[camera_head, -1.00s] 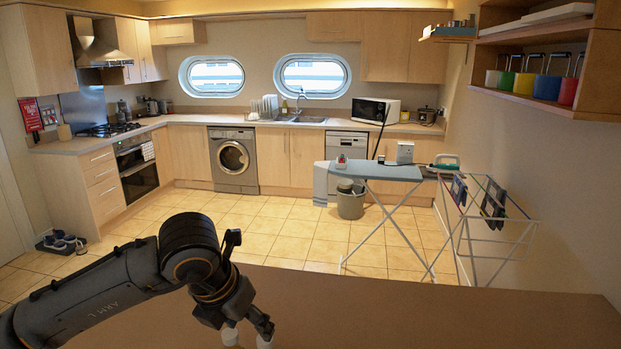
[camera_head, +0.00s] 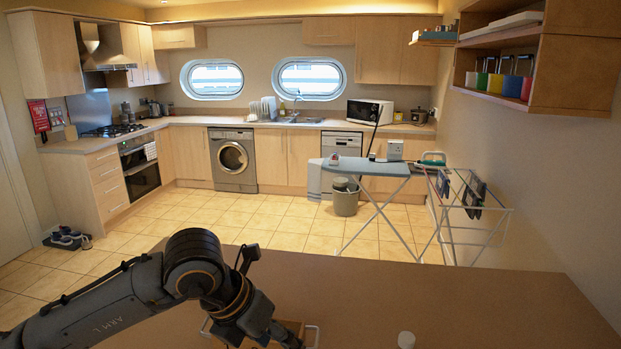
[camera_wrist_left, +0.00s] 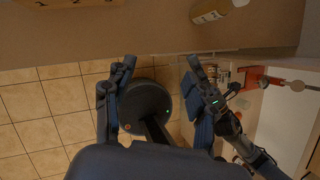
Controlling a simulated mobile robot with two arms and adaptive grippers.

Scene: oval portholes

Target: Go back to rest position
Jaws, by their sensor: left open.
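My left gripper (camera_head: 278,338) is at the bottom of the head view, over the near edge of the brown table (camera_head: 440,295). It covers part of a wooden tray with light handles (camera_head: 313,336). In the left wrist view my left gripper (camera_wrist_left: 160,66) has its two fingers wide apart, with nothing between them. The fingers point toward the table edge, and my dark round base shows beyond them. A dark jointed part with a green light, perhaps my right arm, shows behind the right finger; its jaws cannot be made out.
Beyond the table are an ironing board (camera_head: 365,167), a drying rack (camera_head: 465,205) and open tiled floor (camera_head: 250,222).

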